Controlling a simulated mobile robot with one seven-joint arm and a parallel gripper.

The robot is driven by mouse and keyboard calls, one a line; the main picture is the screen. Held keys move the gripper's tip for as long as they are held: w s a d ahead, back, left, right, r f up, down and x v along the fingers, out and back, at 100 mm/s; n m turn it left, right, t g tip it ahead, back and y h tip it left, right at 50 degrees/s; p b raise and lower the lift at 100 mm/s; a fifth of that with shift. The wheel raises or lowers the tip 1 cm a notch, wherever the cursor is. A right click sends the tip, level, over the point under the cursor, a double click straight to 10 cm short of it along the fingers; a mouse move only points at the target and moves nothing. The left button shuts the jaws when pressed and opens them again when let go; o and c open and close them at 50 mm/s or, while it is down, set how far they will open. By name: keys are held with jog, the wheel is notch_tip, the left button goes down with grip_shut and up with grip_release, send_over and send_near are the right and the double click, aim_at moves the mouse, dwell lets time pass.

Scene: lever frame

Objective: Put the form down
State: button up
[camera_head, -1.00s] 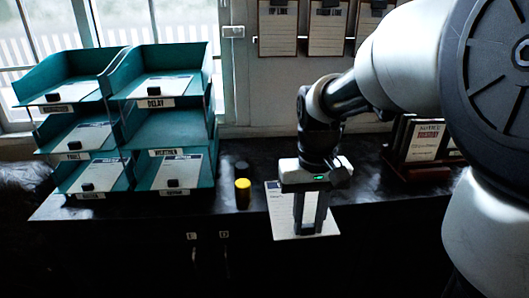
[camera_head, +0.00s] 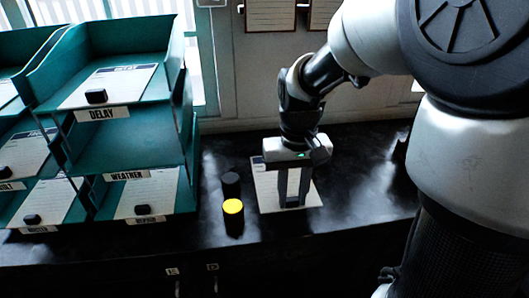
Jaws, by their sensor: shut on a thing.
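The form (camera_head: 267,193) is a white sheet with faint lines, seen in the head view over the black counter, right of the yellow-topped cylinder. My gripper (camera_head: 292,204) points straight down over the form, its two fingers shut near the form's front part. The small piece between the fingertips is dark and mostly hidden. The form looks level, on or just above the counter top; I cannot tell whether it touches.
A yellow-topped black cylinder (camera_head: 233,214) and a dark cylinder (camera_head: 231,184) stand left of the form. Teal stacked trays (camera_head: 150,147), labelled DELAY and WEATHER among others, fill the left. The counter (camera_head: 365,183) right of the form is clear.

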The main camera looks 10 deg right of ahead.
aim_at(291, 206)
jog(key=shift+f, duration=3.1)
jog(key=shift+f, duration=0.15)
jog(key=o, duration=1.1)
jog(key=shift+c, duration=0.2)
